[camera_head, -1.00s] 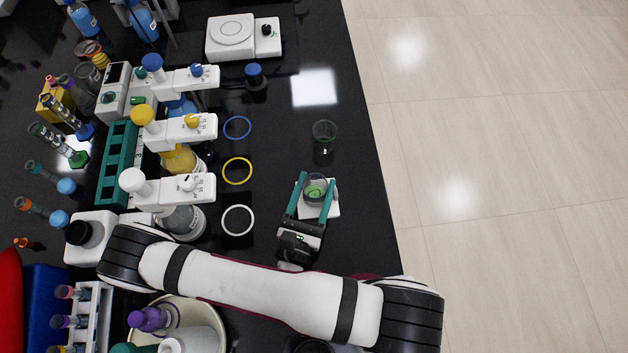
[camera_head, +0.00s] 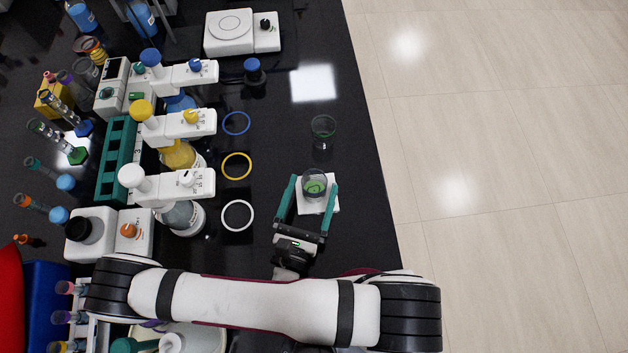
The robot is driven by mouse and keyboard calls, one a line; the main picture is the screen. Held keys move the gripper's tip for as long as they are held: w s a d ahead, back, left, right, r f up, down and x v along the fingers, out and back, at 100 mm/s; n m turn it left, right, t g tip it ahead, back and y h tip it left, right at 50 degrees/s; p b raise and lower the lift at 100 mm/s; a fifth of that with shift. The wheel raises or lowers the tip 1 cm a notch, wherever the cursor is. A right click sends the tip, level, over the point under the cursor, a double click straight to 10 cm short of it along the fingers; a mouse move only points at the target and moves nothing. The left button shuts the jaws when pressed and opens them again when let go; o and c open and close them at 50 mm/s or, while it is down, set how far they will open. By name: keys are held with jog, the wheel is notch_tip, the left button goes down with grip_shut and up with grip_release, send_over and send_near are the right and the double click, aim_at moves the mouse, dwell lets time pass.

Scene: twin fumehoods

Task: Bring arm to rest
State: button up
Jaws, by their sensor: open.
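My gripper (camera_head: 310,188) is low over the black bench near its right edge, with its two teal fingers spread apart. The fingers appear clear of the beaker, and nothing is held. My white and black arm stretches across the bottom of the view and hides part of the bench there.
Another glass beaker (camera_head: 323,128) stands farther back. Blue (camera_head: 236,114), yellow (camera_head: 237,154) and white (camera_head: 238,202) rings lie left of it, beside bottles with dispensers. A scale (camera_head: 230,33) stands at the back. A teal rack (camera_head: 115,160) is at left. The bench's right edge is near.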

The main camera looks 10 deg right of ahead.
jog(key=shift+v, duration=0.95)
